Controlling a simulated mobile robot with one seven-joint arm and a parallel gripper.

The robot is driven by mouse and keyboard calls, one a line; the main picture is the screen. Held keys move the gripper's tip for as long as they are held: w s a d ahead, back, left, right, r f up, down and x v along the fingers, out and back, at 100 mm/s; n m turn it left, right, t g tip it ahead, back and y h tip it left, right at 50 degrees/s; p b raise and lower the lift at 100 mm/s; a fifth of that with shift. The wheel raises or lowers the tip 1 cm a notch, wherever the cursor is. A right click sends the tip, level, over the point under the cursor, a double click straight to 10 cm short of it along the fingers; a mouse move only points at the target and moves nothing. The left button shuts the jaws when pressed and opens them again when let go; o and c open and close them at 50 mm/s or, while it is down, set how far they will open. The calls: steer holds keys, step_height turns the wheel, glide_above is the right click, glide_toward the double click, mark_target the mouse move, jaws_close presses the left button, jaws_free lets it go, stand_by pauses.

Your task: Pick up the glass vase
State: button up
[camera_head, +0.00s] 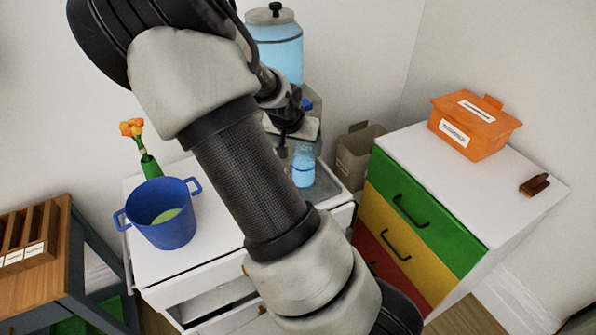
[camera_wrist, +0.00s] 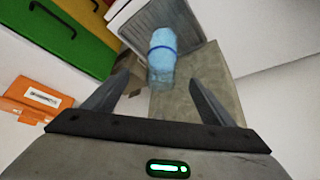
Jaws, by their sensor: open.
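A light blue, see-through vessel with a darker blue band, which looks like the glass vase (camera_head: 303,165), stands on a grey tray (camera_head: 325,188) on the white cabinet in the head view. In the wrist view the vase (camera_wrist: 162,52) shows ahead, roughly in line with the gap between my fingers. My gripper (camera_head: 298,142) is above the vase in the head view, partly hidden by my arm. Its fingers (camera_wrist: 158,84) are open and nothing is held between them. I cannot tell the exact gap between fingertips and vase.
A blue pot (camera_head: 165,230) and a green vase with orange flowers (camera_head: 151,168) stand left. A large blue water dispenser (camera_head: 276,48) is behind. A brown box (camera_head: 352,158) is right of the tray. An orange bin (camera_head: 470,128) sits on the coloured drawer unit (camera_head: 410,205).

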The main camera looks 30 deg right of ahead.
mark_target(302, 156)
steer(key=b+x, duration=0.1)
steer(key=x, duration=0.6)
steer(key=shift+f+b, duration=0.2)
steer(key=shift+b, duration=0.2)
steer(key=shift+w+b+x, duration=0.1)
steer(key=shift+b+x, duration=0.15)
steer(key=shift+x, duration=1.35)
steer(key=shift+w+b+x, duration=0.15)
steer(key=shift+b+x, duration=0.05)
steer(key=shift+x, duration=1.45)
steer(key=shift+r, duration=0.1)
steer(key=c, duration=1.6)
steer(key=shift+r, duration=0.1)
steer(key=shift+c, duration=1.4)
steer(key=shift+r, duration=0.15)
